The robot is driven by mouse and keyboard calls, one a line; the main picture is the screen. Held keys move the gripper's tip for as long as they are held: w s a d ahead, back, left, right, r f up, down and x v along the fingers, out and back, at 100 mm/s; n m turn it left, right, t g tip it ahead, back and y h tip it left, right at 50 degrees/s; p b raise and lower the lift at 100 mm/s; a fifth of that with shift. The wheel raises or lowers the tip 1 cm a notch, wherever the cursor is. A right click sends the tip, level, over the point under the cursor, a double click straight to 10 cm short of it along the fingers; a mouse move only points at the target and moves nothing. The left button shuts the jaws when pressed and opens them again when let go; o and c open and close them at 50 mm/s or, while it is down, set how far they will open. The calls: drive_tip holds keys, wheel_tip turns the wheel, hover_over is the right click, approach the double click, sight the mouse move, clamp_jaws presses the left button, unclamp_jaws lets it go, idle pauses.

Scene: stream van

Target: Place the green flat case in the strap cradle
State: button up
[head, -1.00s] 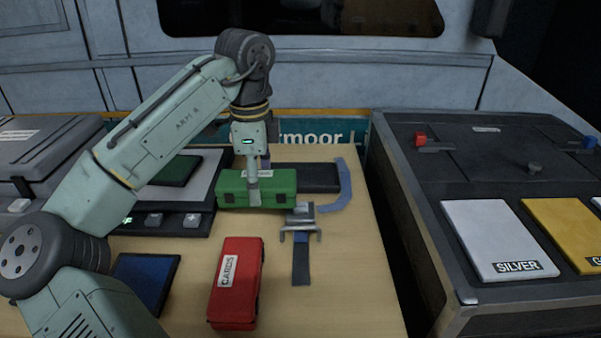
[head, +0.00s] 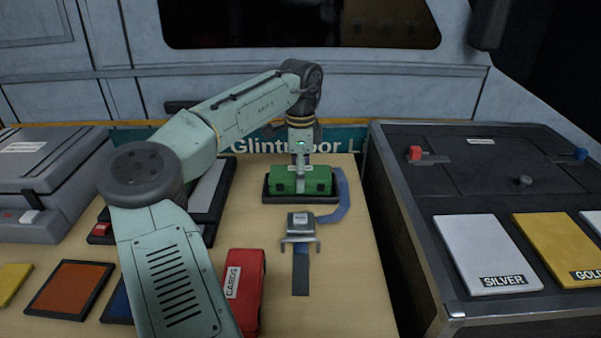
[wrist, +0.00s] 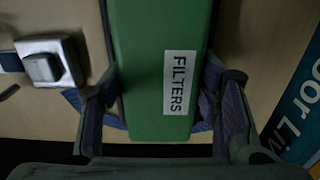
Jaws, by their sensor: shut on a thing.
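The green flat case (head: 302,180) is at the back of the table in the head view, over the dark strap cradle (head: 268,197). The cradle's dark rim shows around the case; whether the case touches its base cannot be told. My gripper (head: 301,172) comes down from above and is shut on the case. A blue strap (head: 341,195) curves along the cradle's right side. A metal buckle (head: 301,226) on a dark strap lies in front of it.
A red CARDS case (head: 244,290) lies in front, partly behind my arm. A dark console (head: 480,190) with SILVER and gold plates stands to the right. A grey case (head: 45,180) and an orange plate (head: 70,287) are at left. The table right of the buckle is clear.

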drive_tip(key=shift+f, duration=0.2)
drive_tip(key=shift+f, duration=0.15)
drive_tip(key=o, duration=1.6)
wheel_tip(320, 180, up, 12)
drive_tip(key=b, duration=0.1)
